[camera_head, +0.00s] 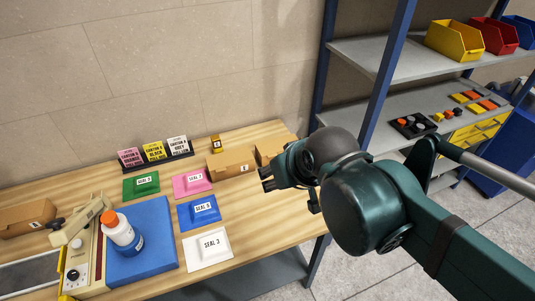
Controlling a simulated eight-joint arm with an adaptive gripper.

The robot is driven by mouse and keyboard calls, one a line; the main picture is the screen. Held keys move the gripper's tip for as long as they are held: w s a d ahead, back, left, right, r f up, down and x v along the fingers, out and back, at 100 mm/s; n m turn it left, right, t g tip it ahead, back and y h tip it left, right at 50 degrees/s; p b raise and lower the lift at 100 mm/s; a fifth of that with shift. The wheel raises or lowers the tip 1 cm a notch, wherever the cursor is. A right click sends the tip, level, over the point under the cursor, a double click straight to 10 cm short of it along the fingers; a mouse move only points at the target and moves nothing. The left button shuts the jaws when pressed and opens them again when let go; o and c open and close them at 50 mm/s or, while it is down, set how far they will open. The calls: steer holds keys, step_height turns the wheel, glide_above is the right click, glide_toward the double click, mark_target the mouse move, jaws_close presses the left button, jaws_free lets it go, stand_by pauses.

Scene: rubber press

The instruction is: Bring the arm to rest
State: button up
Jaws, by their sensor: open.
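My gripper (266,178) is at the end of my dark green arm, above the right part of the wooden table. Its small dark fingers point left, towards the seal cards and a cardboard box. It is open, and nothing shows between the fingers. My arm comes in from the lower right, bent at the large rounded joint. The rounded joint and the wrist hide part of the table's right edge and the shelf post behind.
The wooden table (160,183) carries several coloured seal cards, a blue mat (155,240), a white bottle with an orange cap (120,232), a press (80,255) and cardboard boxes (232,165). A metal shelf rack (365,55) with bins stands right. Floor shows at lower right.

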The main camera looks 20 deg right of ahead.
step_height(320, 180, down, 9)
steer(key=b, duration=0.9)
steer(key=shift+f, duration=0.2)
stand_by(0.7)
